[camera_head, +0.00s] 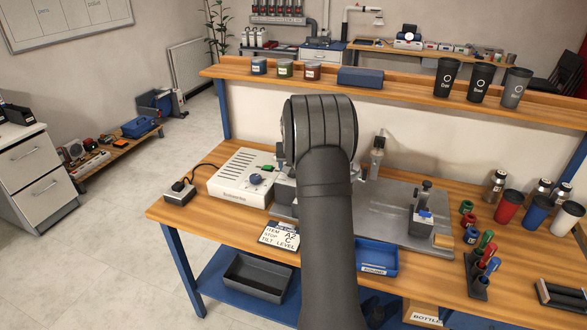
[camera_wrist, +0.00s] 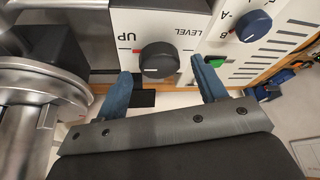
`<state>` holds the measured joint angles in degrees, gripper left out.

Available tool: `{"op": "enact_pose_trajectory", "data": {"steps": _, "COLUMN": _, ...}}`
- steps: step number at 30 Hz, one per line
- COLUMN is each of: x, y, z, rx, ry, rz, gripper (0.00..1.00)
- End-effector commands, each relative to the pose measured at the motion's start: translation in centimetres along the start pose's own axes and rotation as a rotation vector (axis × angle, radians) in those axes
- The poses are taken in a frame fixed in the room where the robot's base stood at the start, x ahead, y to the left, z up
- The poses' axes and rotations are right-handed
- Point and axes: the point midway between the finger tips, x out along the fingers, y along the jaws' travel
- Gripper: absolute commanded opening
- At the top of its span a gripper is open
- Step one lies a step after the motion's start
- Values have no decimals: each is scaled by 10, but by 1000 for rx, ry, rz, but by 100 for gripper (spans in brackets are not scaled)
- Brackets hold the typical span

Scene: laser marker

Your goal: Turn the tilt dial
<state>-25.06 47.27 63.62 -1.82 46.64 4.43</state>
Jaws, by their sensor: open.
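The tilt dial (camera_wrist: 158,60) is a dark round knob on a pale panel in the wrist view, with the printed words UP and LEVEL beside it. A small white mark shows on its face; I cannot tell exactly where it points. My gripper (camera_wrist: 161,69) is open, with one blue finger at each side of the dial. I see no clear contact between fingers and dial. In the head view my arm hides the dial and the gripper. A card (camera_head: 280,236) on the bench reads ITEM A2, STOP C, TILT LEVEL.
A white control box (camera_head: 232,178) with a blue knob (camera_head: 255,179) stands left of my arm; the blue knob also shows in the wrist view (camera_wrist: 253,25), marked A and B. A round metal part (camera_wrist: 38,95) is close at left. A blue tray (camera_head: 377,257) lies right of my arm.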

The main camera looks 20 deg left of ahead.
Motion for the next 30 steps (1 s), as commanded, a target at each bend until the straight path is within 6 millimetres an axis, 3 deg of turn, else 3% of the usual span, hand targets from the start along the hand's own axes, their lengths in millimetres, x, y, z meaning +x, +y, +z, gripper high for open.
{"op": "enact_pose_trajectory", "data": {"steps": 18, "x": -136, "y": 0, "z": 0, "rx": 0, "ry": 1, "rz": 0, "gripper": 65}}
{"op": "enact_pose_trajectory", "data": {"steps": 24, "x": -157, "y": 0, "z": 0, "rx": 0, "ry": -1, "rz": 0, "gripper": 65}}
{"op": "enact_pose_trajectory", "data": {"steps": 30, "x": -161, "y": 0, "z": 1, "rx": 0, "ry": -2, "rz": 0, "gripper": 65}}
